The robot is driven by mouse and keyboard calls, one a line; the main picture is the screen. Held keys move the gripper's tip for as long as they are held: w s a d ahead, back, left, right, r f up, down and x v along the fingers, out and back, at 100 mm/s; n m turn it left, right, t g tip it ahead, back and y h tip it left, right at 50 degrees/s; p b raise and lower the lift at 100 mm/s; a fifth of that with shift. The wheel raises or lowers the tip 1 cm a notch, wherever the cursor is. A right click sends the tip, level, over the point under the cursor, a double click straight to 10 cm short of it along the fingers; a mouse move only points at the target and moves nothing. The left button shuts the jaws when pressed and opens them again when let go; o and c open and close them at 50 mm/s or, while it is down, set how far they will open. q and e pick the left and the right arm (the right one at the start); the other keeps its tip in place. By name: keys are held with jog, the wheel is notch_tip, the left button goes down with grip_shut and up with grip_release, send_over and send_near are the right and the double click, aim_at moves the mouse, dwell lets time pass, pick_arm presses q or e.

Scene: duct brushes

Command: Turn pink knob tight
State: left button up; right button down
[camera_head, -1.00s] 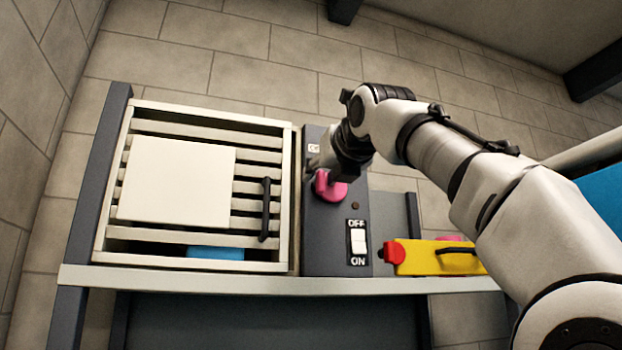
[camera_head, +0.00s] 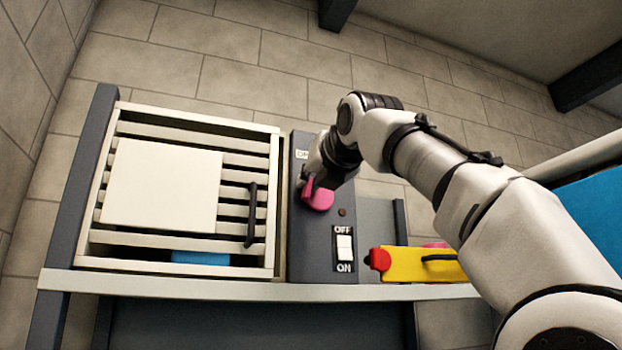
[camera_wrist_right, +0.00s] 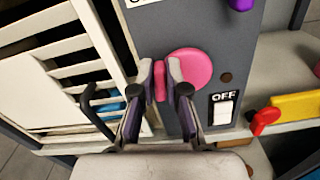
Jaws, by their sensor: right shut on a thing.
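The pink knob (camera_head: 318,200) is on the front of the grey control panel (camera_head: 311,262), above the OFF/ON switch. In the right wrist view the knob (camera_wrist_right: 190,70) shows as a round pink disc with a raised grip bar. My right gripper (camera_wrist_right: 161,75) is shut on that bar, one fingertip on each side. In the head view the right gripper (camera_head: 313,183) partly covers the knob from above. My left gripper is not in view.
A slatted white vent with a cream plate (camera_head: 163,185) and black handle (camera_head: 251,215) stands left of the panel. The switch (camera_head: 344,248) is below the knob. A yellow tool with a red end (camera_head: 405,264) lies right on the shelf (camera_head: 200,287). A purple thing (camera_wrist_right: 241,4) shows above the knob.

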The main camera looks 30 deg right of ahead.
jog(key=m, duration=0.4)
jog(key=shift+d+f, duration=0.2)
jog(key=shift+a+f+m+b, duration=0.1)
jog(key=shift+f+m+b, duration=0.2)
jog(key=shift+m, duration=4.7)
jog(key=shift+a+f+m+b, duration=0.1)
jog(key=shift+f+m+b, duration=0.2)
jog(key=shift+m, duration=4.7)
jog(key=shift+a+f+m+b, duration=0.15)
jog(key=shift+m+b, duration=0.25)
jog(key=shift+m, duration=4.6)
jog(key=c, duration=1.2)
grip_release()
jog(key=shift+w+f, duration=0.1)
jog(key=shift+w+d, duration=0.1)
